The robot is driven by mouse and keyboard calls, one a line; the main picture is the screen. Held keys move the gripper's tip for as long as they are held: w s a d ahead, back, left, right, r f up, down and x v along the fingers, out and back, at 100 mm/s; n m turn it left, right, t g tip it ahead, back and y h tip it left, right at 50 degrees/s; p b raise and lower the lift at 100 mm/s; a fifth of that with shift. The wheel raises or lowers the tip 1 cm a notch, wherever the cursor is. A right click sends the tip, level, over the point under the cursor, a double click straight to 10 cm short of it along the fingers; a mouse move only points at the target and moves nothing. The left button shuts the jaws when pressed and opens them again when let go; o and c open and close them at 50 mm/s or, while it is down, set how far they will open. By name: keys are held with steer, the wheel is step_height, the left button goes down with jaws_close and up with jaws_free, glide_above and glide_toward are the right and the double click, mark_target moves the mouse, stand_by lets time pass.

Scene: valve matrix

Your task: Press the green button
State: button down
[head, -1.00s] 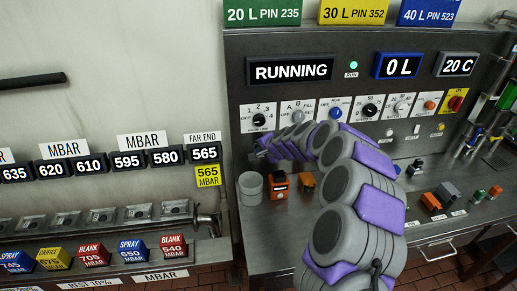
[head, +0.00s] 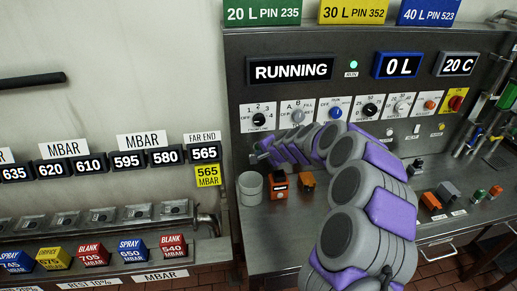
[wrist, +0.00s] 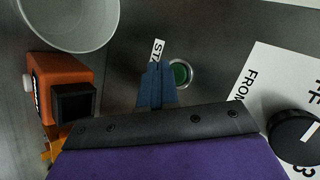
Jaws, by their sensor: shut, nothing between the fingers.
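The green button (wrist: 181,73) is round with a pale metal ring and sits on the grey panel in the wrist view. A white label (wrist: 156,52) beside it is partly covered. My gripper (wrist: 157,68) is shut and empty; its blue fingers are just left of the button and overlap its left edge in the picture. I cannot tell whether they touch it. In the head view my gripper end (head: 258,150) is near the panel's lower left, and the button is hidden there.
A grey cup (head: 250,188) and an orange device (head: 279,186) stand on the steel counter below; they also show in the wrist view as the cup (wrist: 72,22) and the device (wrist: 62,88). A black knob (wrist: 294,137) is at right. A display (head: 290,71) reads RUNNING.

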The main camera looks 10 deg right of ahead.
steer(key=s, duration=0.5)
stand_by(0.5)
stand_by(1.0)
steer(key=s+a+r+n+g+y, duration=0.1)
steer(key=s+a+r+n+g, duration=0.3)
steer(key=s, duration=0.6)
steer(key=s+a+r+n+g+y, duration=0.1)
steer(key=s+a+r+n, duration=0.3)
steer(key=s+a, duration=0.5)
steer(key=s+d+n+g+h, duration=0.1)
steer(key=s+d, duration=0.3)
steer(key=s, duration=0.6)
steer(key=s+d+f+n+g+h, duration=0.1)
steer(key=s+d+g+h, duration=0.2)
steer(key=s, duration=0.8)
steer(key=s+d+n+g+h, duration=0.1)
steer(key=s+d, duration=0.4)
steer(key=s, duration=0.5)
steer(key=shift+s+d+f+g+h, duration=0.15)
steer(key=shift+s+d+g+h, duration=0.15)
steer(key=shift+g+h, duration=0.1)
